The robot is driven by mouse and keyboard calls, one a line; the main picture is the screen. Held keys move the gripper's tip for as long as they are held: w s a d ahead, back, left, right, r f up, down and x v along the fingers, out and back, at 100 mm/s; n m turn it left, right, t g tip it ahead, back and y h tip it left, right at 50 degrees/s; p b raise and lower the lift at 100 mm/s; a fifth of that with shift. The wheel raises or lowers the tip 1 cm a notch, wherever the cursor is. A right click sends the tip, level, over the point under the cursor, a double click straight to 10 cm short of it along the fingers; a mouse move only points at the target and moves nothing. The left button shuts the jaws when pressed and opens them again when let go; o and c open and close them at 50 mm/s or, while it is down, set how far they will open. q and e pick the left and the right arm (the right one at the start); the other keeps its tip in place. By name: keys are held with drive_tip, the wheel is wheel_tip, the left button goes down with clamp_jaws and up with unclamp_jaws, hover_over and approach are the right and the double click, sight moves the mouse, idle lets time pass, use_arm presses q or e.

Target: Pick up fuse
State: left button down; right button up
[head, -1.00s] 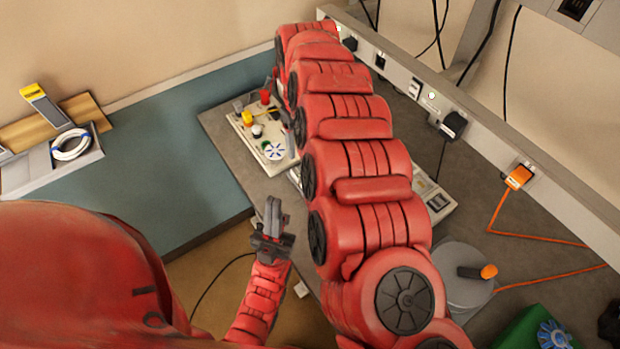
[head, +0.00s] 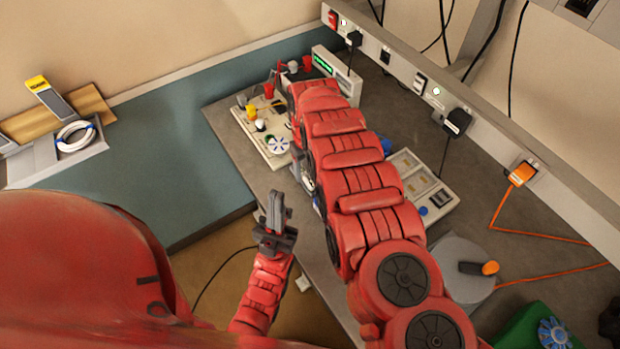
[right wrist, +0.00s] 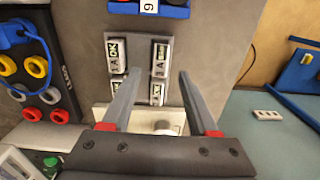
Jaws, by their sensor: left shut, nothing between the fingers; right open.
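In the right wrist view, several small pale blocks with dark labels, which look like fuses, lie on the grey bench in two columns. One reads "1A" at upper left (right wrist: 115,50), one is at upper right (right wrist: 161,56), and a lower right one (right wrist: 157,88) shows between the fingers. My right gripper (right wrist: 158,75) is open and empty, its fingers pointing toward the blocks. I cannot tell the height above them. In the head view my right arm hides the right gripper and the blocks. My left gripper (head: 276,202) is shut and empty, near the bench's left edge.
A panel with coloured sockets (right wrist: 36,85) stands left in the wrist view, a blue holder (right wrist: 150,9) at the top. The head view shows a white component board (head: 262,140), a meter with green display (head: 335,72), a grey disc (head: 460,262) and a power strip (head: 450,112).

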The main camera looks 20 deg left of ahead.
sight(308, 176)
drive_tip(key=shift+f, duration=1.5)
drive_tip(key=shift+r, duration=0.1)
clamp_jaws()
